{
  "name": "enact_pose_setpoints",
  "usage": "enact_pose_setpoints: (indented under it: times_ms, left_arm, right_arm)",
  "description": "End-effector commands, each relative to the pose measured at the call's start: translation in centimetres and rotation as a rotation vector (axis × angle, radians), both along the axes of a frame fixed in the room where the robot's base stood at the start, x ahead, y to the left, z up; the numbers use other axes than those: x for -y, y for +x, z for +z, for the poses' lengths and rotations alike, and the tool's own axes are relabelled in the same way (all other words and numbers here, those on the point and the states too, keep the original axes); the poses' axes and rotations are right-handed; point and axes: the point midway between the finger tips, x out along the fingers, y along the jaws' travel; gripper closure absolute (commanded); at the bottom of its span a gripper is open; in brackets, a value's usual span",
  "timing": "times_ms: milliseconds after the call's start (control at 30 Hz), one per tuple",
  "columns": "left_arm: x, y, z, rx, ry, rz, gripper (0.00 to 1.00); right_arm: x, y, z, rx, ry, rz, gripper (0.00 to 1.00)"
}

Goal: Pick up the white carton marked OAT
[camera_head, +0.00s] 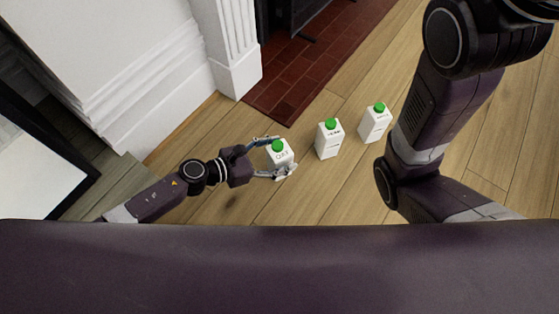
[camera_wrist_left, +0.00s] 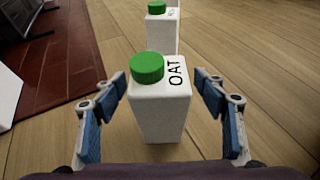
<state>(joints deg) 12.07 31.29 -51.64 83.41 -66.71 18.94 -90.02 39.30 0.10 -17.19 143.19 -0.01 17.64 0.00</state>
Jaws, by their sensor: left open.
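The white carton marked OAT (camera_head: 281,157) has a green cap and stands upright on the wooden floor. It also shows in the left wrist view (camera_wrist_left: 160,112), centred between the fingers. My left gripper (camera_head: 270,157) is open, with one finger on each side of the carton. In the left wrist view a gap shows between the carton and each finger of this gripper (camera_wrist_left: 160,110). The carton's lower part is partly hidden by a finger in the head view. My right arm crosses the right of the head view, but its gripper is not in view.
Two similar white cartons with green caps, a middle one (camera_head: 329,141) and a farther one (camera_head: 374,125), stand to the right on the wooden floor (camera_head: 330,195). The middle carton (camera_wrist_left: 163,32) is behind OAT in the wrist view. A brick hearth (camera_head: 300,75) and white pillar (camera_head: 236,60) lie beyond.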

Motion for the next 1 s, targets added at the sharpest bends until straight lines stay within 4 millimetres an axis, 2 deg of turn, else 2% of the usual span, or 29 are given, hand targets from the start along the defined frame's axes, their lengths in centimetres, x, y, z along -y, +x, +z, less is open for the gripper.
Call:
enact_pose_setpoints:
  times_ms: [167, 700, 1000]
  left_arm:
    - [-0.03, 0.02, 0.06, 0.000, 0.000, 0.001, 0.37]
    - [-0.05, 0.00, 0.07, 0.000, 0.000, 0.001, 0.96]
    - [0.01, 0.10, 0.41, 0.002, -0.003, 0.001, 0.97]
  right_arm:
    - [0.00, 0.00, 0.05, 0.000, 0.000, 0.000, 1.00]
    - [-0.02, 0.01, 0.03, -0.001, 0.000, 0.000, 1.00]
    - [-0.01, -0.01, 0.17, 0.000, 0.000, 0.001, 1.00]
